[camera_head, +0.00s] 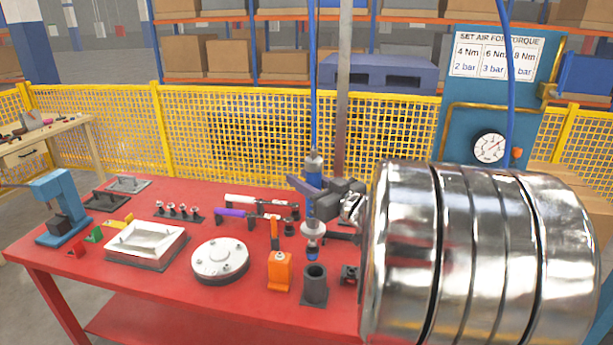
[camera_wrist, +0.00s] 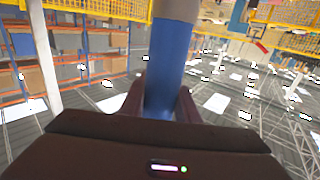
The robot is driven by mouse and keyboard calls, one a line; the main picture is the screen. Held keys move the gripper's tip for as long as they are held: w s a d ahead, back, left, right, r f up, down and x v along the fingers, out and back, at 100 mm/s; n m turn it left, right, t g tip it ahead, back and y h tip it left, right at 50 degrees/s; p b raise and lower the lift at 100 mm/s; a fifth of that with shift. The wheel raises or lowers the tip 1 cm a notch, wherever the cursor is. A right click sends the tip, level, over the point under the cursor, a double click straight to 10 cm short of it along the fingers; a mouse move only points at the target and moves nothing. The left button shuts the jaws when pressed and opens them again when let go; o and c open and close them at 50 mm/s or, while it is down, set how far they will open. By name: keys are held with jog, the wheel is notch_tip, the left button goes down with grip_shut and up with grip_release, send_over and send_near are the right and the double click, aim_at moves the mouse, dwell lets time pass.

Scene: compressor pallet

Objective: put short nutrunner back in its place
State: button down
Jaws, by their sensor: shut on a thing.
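The short nutrunner (camera_head: 311,207) is an upright blue tool with a silver lower end, hanging below a blue hose in the head view. My gripper (camera_head: 319,192) is shut around its blue body. In the wrist view the blue body (camera_wrist: 171,65) stands between the two dark fingers of my gripper (camera_wrist: 160,103). The nutrunner's lower tip appears just above the mouth of a dark grey cup-shaped holder (camera_head: 314,287) near the table's front edge. Whether it is exactly centred over the cup, or touches it, I cannot tell.
An orange holder (camera_head: 279,272) stands left of the cup, a small dark block (camera_head: 349,274) right of it. A round white cover (camera_head: 220,259), a white rectangular frame (camera_head: 146,242) and torque wrenches (camera_head: 262,203) lie on the red table (camera_head: 205,300). The table's right end is hidden.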

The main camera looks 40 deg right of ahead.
jog(key=shift+d+r, duration=0.15)
jog(key=shift+d, duration=0.15)
jog(key=shift+s, duration=0.1)
jog(key=shift+s+d, duration=0.1)
jog(key=shift+s, duration=0.05)
jog(key=shift+f, duration=1.95)
jog(key=shift+f, duration=1.5)
dwell(0.6)
jog(key=shift+f, duration=2.05)
dwell(1.4)
